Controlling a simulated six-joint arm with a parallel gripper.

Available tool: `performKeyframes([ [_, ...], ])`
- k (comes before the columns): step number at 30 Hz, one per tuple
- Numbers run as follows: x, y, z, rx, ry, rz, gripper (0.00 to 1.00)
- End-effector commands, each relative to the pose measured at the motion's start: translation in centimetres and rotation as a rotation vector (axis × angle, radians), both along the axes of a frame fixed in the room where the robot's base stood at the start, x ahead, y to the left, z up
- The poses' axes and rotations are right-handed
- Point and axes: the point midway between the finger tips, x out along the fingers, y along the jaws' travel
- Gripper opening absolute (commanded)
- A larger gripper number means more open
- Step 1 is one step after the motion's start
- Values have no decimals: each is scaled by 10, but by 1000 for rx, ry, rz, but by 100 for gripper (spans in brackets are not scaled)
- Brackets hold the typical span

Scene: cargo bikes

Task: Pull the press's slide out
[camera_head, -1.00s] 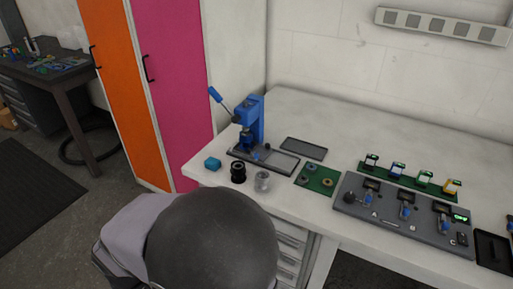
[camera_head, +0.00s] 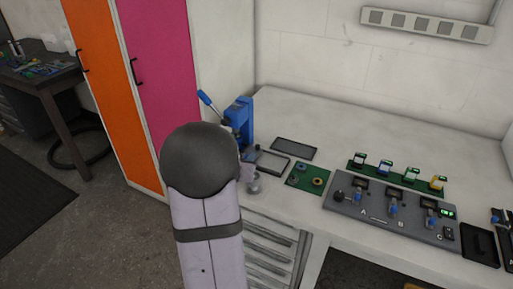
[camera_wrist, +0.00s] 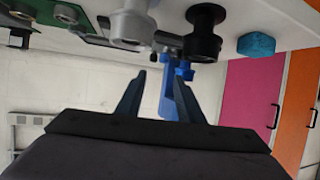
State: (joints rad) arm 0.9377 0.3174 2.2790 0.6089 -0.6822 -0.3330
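The blue press (camera_head: 244,116) with its raised blue-handled lever (camera_head: 208,101) stands at the back left of the white bench. Its dark base with a light plate (camera_head: 273,163) shows right of my arm; my arm covers the rest of the base, and I cannot clearly make out the slide. In the upside-down wrist view, the blue press body (camera_wrist: 171,103) shows between my fingers, farther off. My gripper (camera_wrist: 163,76) is open and empty, its two dark fingers apart.
Pink and orange lockers stand left.

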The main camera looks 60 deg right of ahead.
Motion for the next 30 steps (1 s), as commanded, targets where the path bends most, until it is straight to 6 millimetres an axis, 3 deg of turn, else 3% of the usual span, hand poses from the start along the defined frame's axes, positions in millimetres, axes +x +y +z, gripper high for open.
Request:
performKeyframes([
  [3,-12,-9,-2,-13,-6,-37,34],
  [14,-9,-23,-8,-13,-6,-38,34],
  [30,6,-95,-39,-12,-7,-36,34],
])
